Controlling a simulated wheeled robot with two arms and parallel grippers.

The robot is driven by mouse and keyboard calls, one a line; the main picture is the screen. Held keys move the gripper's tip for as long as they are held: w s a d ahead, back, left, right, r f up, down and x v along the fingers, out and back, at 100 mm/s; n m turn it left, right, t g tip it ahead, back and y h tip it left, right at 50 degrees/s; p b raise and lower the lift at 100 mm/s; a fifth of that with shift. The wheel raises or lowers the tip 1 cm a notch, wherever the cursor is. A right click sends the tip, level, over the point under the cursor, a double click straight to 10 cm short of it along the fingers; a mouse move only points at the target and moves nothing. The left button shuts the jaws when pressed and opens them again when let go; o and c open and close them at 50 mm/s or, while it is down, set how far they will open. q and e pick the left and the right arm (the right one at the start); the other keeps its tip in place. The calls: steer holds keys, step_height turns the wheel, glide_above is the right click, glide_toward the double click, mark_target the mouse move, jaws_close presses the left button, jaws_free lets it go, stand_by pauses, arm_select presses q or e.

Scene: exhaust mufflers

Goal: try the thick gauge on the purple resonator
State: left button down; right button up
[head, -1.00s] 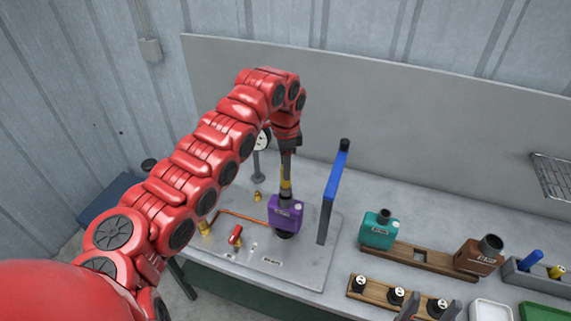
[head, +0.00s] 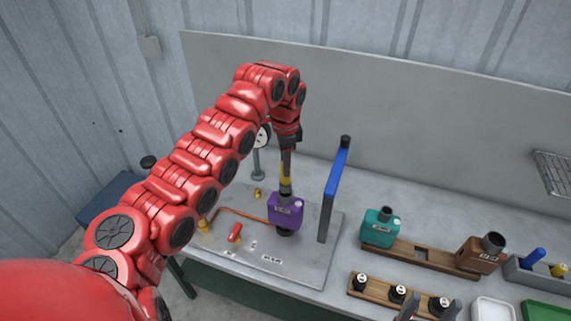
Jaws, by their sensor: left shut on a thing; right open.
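The purple resonator (head: 285,210) stands upright on the grey plate of the bench, left of the blue-handled lever. My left gripper (head: 286,158) points down above it and is shut on a gauge with a yellow part (head: 286,175). The gauge is upright and in line with the resonator's top neck. A grey piece shows between the yellow part and the purple body; I cannot tell whether the gauge's tip is inside the neck. My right gripper (head: 430,309) shows only as two spread dark fingers at the bottom edge; it is open and empty.
A blue-handled lever (head: 337,180) rises close right of the resonator. A dial gauge (head: 263,138) stands behind. A teal resonator (head: 380,228) and brown one (head: 479,253) sit at a wooden rack. A grey holder (head: 513,272) bears blue and yellow pieces.

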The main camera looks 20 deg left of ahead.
arm_select(q)
steer(key=shift+b, duration=0.5)
stand_by(0.6)
steer(key=shift+f+b, duration=1.85)
steer(key=shift+b, duration=0.2)
steer(key=shift+r, duration=0.15)
stand_by(1.2)
steer(key=shift+r+p, duration=0.55)
steer(key=shift+r, duration=0.55)
steer(key=shift+r+p, duration=1.55)
steer(key=shift+r, duration=0.8)
steer(key=shift+s+f, duration=0.1)
steer(key=shift+f, duration=0.05)
